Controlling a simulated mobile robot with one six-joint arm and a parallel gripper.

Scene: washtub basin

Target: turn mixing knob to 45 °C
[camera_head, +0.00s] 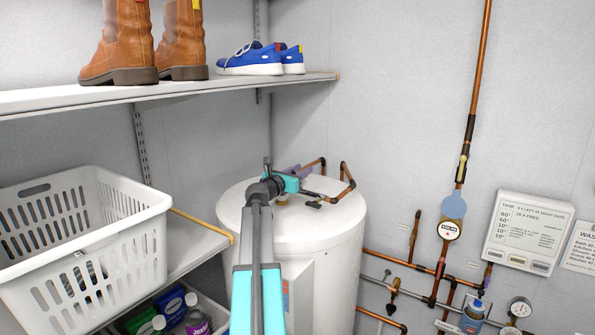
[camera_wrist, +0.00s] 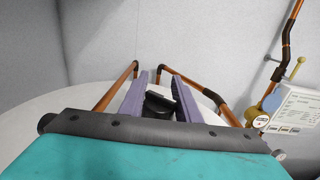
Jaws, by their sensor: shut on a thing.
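A white water tank (camera_head: 335,228) stands in the corner with copper pipes joining its top. My gripper (camera_head: 300,171) is over the tank top, with its purple fingers toward the pipes. In the wrist view, the two fingers of my gripper (camera_wrist: 160,86) stand on either side of a black knob-like part (camera_wrist: 158,105), and they are shut on it. Its markings cannot be read, and the arm hides it in the head view. A dark fitting (camera_head: 313,204) sits on the tank top to the right of the gripper.
Copper pipes (camera_head: 348,182) rise close beside the gripper. A round white dial (camera_head: 447,230) and a panel with writing (camera_head: 527,232) are on the right wall. A shelf (camera_head: 190,88) with boots and blue shoes, and a white basket (camera_head: 85,245), are at left.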

